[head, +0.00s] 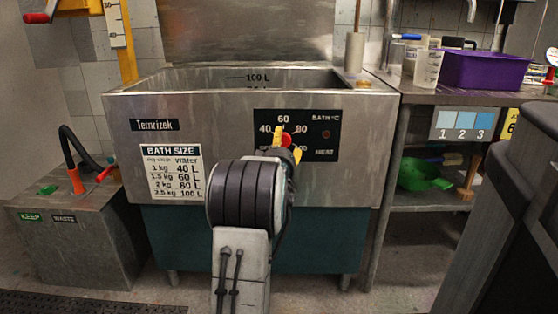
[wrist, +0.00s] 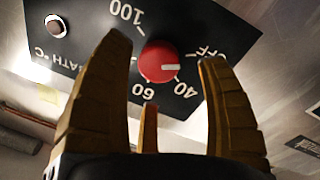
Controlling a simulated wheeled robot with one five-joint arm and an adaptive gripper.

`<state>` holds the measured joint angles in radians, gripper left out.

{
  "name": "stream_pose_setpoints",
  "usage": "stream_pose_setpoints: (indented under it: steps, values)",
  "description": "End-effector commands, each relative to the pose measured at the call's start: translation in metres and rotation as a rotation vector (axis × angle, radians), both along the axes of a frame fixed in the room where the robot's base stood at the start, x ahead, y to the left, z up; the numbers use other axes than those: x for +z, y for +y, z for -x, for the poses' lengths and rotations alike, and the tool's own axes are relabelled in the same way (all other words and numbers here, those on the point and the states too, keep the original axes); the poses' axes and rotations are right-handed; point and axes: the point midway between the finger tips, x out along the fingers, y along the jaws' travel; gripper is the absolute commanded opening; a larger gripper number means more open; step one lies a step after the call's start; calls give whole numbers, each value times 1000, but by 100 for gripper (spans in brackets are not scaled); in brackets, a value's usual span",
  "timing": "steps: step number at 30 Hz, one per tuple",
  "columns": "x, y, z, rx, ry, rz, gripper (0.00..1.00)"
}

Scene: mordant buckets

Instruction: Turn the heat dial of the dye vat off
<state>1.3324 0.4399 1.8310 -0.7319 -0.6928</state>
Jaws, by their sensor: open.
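The dye vat (head: 220,104) is a steel tank with a black heat panel (head: 325,148) on its front. In the wrist view the panel (wrist: 195,25) looks turned over. Its red dial (wrist: 157,62) has a white pointer mark directed to the right, between OFF and 40. In the head view the dial (head: 285,140) is partly covered by my fingers. My gripper (head: 287,146) is in front of the panel. In the wrist view my yellow fingers (wrist: 163,58) are open around the dial's sides, with visible gaps; a third finger is below. Whether any finger touches it cannot be told.
A grey bin (head: 80,240) with a hose stands left of the vat. A bench at right carries a purple tub (head: 485,70) and a clear jug (head: 428,66). A dark bulky object (head: 515,200) stands close at the right. A red lamp (head: 326,134) is right of the dial.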

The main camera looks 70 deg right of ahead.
Motion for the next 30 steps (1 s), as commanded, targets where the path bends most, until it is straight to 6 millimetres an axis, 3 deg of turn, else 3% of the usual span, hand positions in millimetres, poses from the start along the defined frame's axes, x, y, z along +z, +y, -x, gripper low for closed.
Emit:
stream_pose_setpoints:
  steps: [15,21,30]
  values:
    - [-2,70,17,1,0,-1,68]
    - [-3,84,20,1,0,1,68]
    - [-3,89,21,1,0,0,68]
